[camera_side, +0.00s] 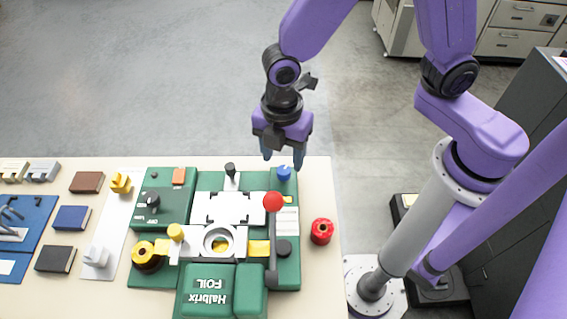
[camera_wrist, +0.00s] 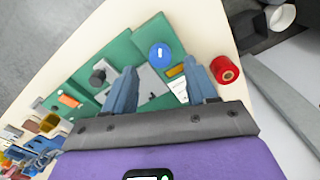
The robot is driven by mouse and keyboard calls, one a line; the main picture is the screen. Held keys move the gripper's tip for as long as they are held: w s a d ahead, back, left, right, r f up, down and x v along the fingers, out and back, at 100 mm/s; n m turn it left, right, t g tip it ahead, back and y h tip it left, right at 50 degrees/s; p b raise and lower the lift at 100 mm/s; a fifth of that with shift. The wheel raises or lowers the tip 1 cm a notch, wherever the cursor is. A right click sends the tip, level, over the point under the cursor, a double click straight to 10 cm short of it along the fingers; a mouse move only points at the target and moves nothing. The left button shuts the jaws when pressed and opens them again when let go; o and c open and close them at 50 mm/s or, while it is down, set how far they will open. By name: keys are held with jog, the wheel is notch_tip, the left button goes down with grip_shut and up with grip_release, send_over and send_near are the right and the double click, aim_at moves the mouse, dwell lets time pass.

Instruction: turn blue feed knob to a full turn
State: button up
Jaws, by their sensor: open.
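The blue feed knob (camera_side: 284,173) is a small round knob at the back right corner of the green foil machine (camera_side: 288,226). In the wrist view the knob (camera_wrist: 159,56) shows a white mark on its top and lies beyond the fingertips, between their lines. My gripper (camera_side: 284,160) is open above the back edge of the table, close to the knob in the side view. In the wrist view my gripper's two blue-grey fingers (camera_wrist: 163,76) stand apart with nothing between them. I see no contact with the knob, but the height gap is hard to judge.
A red-balled lever (camera_side: 273,203) stands just in front of the knob. A black knob (camera_side: 230,170) is to its left. A red spool (camera_side: 321,231) stands on the table (camera_side: 322,275) to the right. Coloured blocks and a blue mat (camera_side: 38,220) lie far left.

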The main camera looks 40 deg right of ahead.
aim_at(284, 170)
jog(key=shift+f, duration=2)
jog(key=c, duration=1.1)
